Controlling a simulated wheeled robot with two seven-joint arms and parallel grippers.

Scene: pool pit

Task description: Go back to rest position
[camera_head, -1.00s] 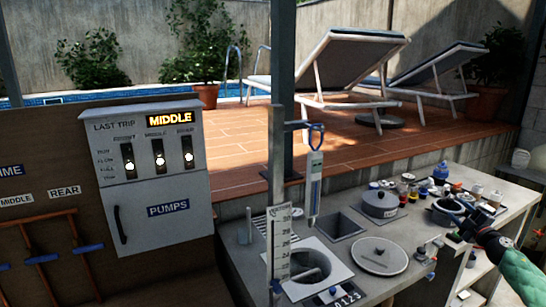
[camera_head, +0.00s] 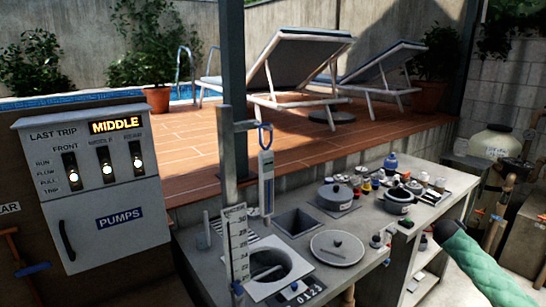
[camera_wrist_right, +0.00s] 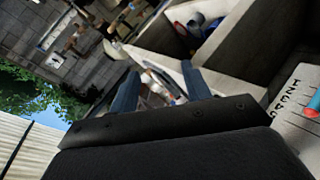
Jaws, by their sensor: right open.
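My right arm in its green quilted sleeve (camera_head: 482,265) comes in from the lower right in the head view, in front of the right end of the counter. Its gripper cannot be made out there. In the right wrist view my right gripper (camera_wrist_right: 161,80) shows two blue fingers standing well apart, open, with nothing held between them. Shelf compartments (camera_wrist_right: 170,40) show blurred beyond the fingers. My left gripper is in neither view.
A grey counter (camera_head: 400,222) holds a round lid (camera_head: 337,247), a pot (camera_head: 336,195), several small jars and an open square well (camera_head: 298,222). A pump panel (camera_head: 90,185) stands left, reading MIDDLE. A cream tank (camera_head: 494,142) stands right. Open floor shows at lower right.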

